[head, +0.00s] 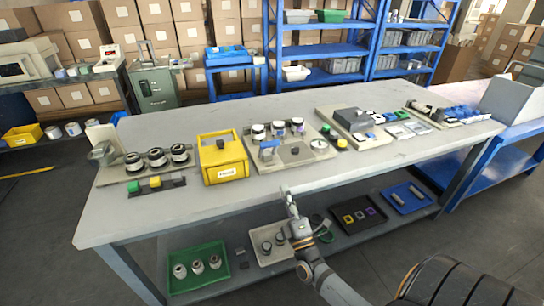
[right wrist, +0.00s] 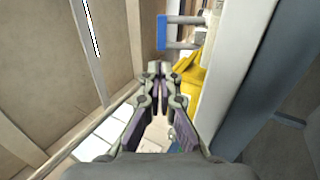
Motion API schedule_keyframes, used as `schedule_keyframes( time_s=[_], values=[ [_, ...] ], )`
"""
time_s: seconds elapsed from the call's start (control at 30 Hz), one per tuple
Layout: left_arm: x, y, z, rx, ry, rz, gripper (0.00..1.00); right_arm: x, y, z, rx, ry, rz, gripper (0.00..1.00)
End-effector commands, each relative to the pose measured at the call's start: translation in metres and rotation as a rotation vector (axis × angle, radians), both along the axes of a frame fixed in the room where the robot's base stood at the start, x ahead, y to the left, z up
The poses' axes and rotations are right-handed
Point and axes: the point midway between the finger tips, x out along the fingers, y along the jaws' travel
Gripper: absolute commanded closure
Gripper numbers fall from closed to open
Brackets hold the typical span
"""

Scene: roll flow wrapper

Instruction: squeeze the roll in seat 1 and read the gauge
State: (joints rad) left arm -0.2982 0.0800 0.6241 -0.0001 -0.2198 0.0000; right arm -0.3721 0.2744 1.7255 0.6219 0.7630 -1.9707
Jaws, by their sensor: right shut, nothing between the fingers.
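A beige panel (head: 262,165) on the bench carries three dark-and-white rolls in a row: left (head: 258,132), middle (head: 278,130) and right (head: 298,127). I cannot read any seat number. A round white gauge (head: 319,145) sits at the panel's right side; its reading is too small to tell. My right gripper (head: 287,191) is in front of the bench's near edge, apart from the panel. It also shows in the right wrist view (right wrist: 158,72), shut and empty. My left gripper is not in view.
Left of the panel are a yellow box (head: 224,170) and a tray with several rolls (head: 157,158). A grey machine (head: 362,122) stands to the right. The lower shelf holds a green tray (head: 187,288). The bench's front strip is clear.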

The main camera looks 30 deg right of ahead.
Motion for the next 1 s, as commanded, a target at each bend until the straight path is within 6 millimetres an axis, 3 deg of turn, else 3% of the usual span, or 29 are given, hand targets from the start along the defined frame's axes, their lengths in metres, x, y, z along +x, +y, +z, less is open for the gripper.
schedule_keyframes(
  time_s=[0.4, 0.6, 1.0],
  values=[
    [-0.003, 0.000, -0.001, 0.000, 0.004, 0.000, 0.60, 0.074, -0.018, 0.041, -0.001, -0.002, 0.001, 1.00],
    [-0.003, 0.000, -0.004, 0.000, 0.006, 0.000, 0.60, 0.101, -0.024, 0.055, -0.001, -0.001, 0.001, 1.00],
    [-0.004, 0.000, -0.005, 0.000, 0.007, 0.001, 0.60, 0.113, -0.027, 0.062, 0.000, 0.002, 0.002, 1.00]
  ],
)
